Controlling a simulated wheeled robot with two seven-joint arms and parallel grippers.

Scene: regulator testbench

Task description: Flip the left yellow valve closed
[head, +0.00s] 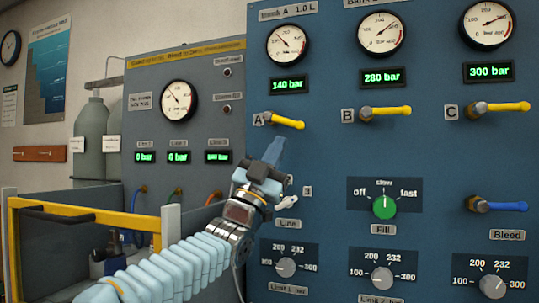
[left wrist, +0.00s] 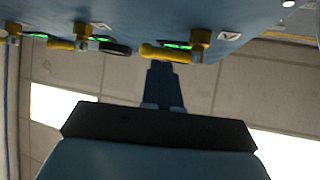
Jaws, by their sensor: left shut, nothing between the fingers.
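The left yellow valve (head: 287,122), beside label A, is on the blue panel under the 140 bar display. Its lever points right and tilts slightly down. In the left wrist view the yellow lever (left wrist: 165,53) lies just beyond the fingertips. My left gripper (head: 277,144) is shut and empty, its fingers pointing up just below the lever. The shut fingers also show in the left wrist view (left wrist: 164,70). I cannot tell whether they touch the lever. My right gripper is out of view.
Yellow valve B (head: 385,111) and yellow valve C (head: 495,107) stand to the right, levers about level. A blue bleed valve (head: 497,205) and a green fill knob (head: 384,207) are lower. A yellow rail (head: 85,213) and grey cylinders (head: 91,135) are at left.

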